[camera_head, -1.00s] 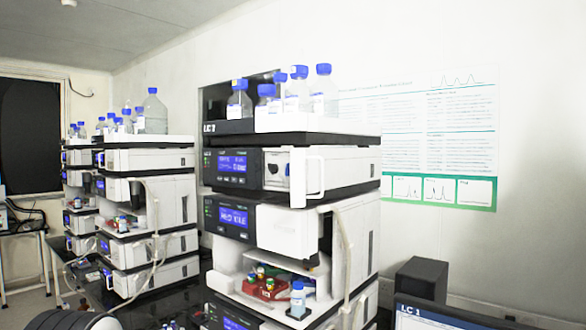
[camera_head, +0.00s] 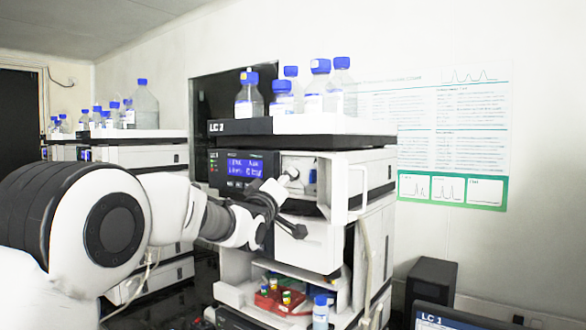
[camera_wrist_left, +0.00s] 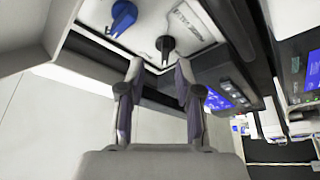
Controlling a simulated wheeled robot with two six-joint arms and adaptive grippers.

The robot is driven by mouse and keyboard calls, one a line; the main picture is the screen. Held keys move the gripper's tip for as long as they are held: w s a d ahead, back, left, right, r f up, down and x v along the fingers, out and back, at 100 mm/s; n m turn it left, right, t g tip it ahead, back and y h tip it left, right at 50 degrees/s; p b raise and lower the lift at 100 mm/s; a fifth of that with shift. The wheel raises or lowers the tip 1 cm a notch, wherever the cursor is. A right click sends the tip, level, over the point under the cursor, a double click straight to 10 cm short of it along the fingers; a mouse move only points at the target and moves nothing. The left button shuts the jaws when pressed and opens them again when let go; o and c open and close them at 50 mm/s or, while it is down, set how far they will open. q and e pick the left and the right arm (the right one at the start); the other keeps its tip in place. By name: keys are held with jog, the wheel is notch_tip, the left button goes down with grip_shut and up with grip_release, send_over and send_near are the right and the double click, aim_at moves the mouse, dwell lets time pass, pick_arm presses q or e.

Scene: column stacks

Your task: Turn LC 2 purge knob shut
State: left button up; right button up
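Which one is the purge knob I cannot read. My left gripper (camera_head: 296,203) is open and empty in front of the pump module. In the left wrist view its fingertips (camera_wrist_left: 158,70) are spread just short of the black knob, apart from it. My right gripper is not in view.
A white handle-like door edge (camera_head: 340,190) juts out right of the panel opening. Bottles (camera_head: 320,88) stand on top of the stack. A red vial tray (camera_head: 275,300) sits below. A second stack (camera_head: 140,155) is behind my left arm. A monitor (camera_head: 450,318) is at the lower right.

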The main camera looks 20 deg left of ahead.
pick_arm(q)
jog(key=p+x, duration=0.1)
jog(key=x, duration=0.2)
jog(key=shift+w+a, duration=0.1)
jog(key=shift+w+a+f, duration=0.1)
jog(key=shift+w+a, duration=0.05)
jog(key=shift+w, duration=0.15)
jog(key=shift+a+f, duration=0.1)
jog(key=shift+a, duration=0.05)
jog(key=shift+s+d, duration=0.2)
jog(key=shift+d, duration=0.05)
grip_shut()
jog(key=shift+a, duration=0.1)
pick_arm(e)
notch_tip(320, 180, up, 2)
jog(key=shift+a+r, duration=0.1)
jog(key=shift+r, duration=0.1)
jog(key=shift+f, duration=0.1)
